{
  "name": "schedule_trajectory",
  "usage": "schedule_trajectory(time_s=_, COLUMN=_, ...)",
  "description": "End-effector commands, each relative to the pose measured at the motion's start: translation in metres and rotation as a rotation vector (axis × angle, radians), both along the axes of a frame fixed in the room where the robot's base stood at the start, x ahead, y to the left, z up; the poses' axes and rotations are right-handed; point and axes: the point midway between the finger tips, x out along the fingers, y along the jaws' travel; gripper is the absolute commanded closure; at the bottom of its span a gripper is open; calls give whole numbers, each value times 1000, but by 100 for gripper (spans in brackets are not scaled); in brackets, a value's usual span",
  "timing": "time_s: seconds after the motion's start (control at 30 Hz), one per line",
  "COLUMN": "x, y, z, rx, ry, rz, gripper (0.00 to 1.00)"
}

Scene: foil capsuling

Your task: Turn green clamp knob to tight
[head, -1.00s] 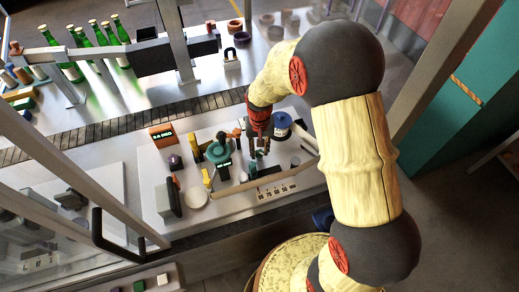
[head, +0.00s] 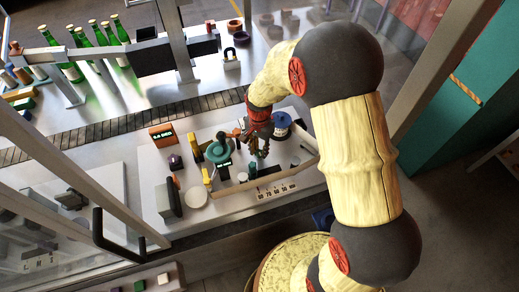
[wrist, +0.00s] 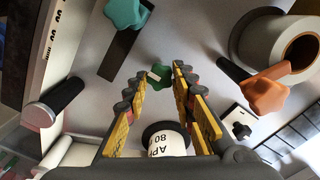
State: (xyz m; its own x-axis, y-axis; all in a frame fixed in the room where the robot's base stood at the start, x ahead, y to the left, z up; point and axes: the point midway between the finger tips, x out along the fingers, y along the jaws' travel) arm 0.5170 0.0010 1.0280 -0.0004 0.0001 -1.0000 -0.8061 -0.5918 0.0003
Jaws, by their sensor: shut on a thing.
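A small dark green knob (wrist: 158,75) with a pale mark on it sits between my fingertips in the wrist view. In the head view my gripper (head: 259,146) points down over the right part of the pale work plate (head: 160,219); the knob itself is hard to make out there. A larger teal star knob (wrist: 127,12) on a dark bar stands apart, beyond the fingers in the wrist view.
An orange star knob (wrist: 265,95) and a grey ring-shaped part (wrist: 280,42) are close on the right in the wrist view. A white round part with black print (wrist: 166,140) lies near the finger bases. A blue-and-white spool (head: 281,122) is right of my gripper.

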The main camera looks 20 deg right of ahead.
Motion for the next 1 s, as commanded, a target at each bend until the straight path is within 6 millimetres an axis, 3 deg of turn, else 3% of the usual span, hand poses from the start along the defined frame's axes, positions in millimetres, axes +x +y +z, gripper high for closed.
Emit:
schedule_trajectory(time_s=0.5, x=0, y=0, z=0, rx=1, ry=-1, rz=-21, gripper=100)
schedule_trajectory(time_s=0.53, x=0, y=0, z=0, rx=1, ry=-1, rz=-21, gripper=74)
schedule_trajectory(time_s=0.83, x=0, y=0, z=0, rx=1, ry=-1, rz=-20, gripper=57)
schedule_trajectory(time_s=1.0, x=0, y=0, z=0, rx=0, ry=0, rz=-20, gripper=56)
